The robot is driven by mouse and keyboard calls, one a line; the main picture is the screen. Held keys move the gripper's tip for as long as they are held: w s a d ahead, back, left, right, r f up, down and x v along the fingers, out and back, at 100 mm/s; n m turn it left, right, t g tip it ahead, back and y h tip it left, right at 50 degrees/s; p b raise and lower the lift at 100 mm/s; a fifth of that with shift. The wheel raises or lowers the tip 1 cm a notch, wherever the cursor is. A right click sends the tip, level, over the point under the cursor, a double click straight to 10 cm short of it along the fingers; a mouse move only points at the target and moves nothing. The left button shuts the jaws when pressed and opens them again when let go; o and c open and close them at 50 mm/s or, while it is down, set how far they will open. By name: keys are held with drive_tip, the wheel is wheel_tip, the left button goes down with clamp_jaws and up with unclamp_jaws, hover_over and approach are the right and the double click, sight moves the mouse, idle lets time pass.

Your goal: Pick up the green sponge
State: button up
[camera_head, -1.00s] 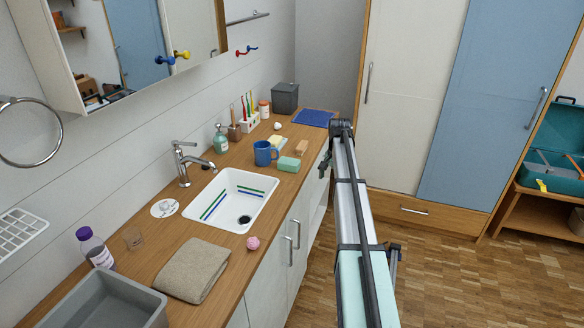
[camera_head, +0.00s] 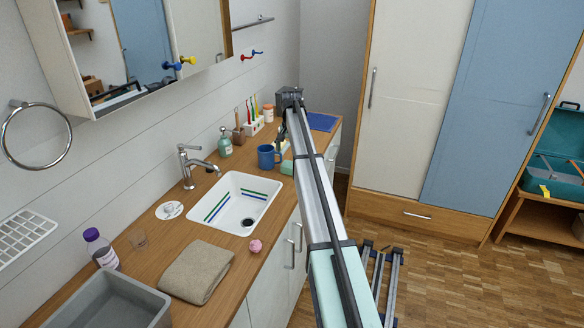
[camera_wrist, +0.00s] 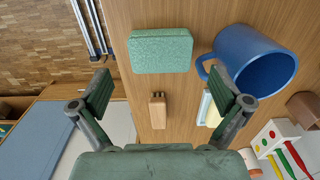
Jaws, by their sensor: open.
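The green sponge (camera_wrist: 160,50) lies flat on the wooden counter. In the wrist view it is at the top middle, ahead of my gripper (camera_wrist: 167,92) and between the lines of its two fingers. My gripper is open and empty, with the fingers spread wide and apart from the sponge. In the head view my arm covers much of the sponge (camera_head: 287,168), and only its left part shows beside the blue mug (camera_head: 267,157). The gripper itself is mostly hidden behind the arm there.
The blue mug (camera_wrist: 254,64) stands just right of the sponge. A small wooden block (camera_wrist: 158,112) and a pale yellow-and-white item (camera_wrist: 208,109) lie nearby. A toothbrush holder (camera_wrist: 275,140) is further right. The counter edge (camera_wrist: 114,75) runs left of the sponge. The sink (camera_head: 240,190) is nearer me.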

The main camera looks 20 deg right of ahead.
sight(291, 167)
drive_tip(key=shift+w+d+f+p, duration=0.1)
drive_tip(key=shift+f+p, duration=1.2)
drive_tip(key=shift+f, duration=2.8)
drive_tip(key=c, duration=0.4)
drive_tip(key=shift+r, duration=0.15)
wheel_tip(291, 167, up, 20)
drive_tip(key=b, duration=0.4)
drive_tip(key=shift+c, duration=0.4)
drive_tip(key=shift+c, duration=1.1)
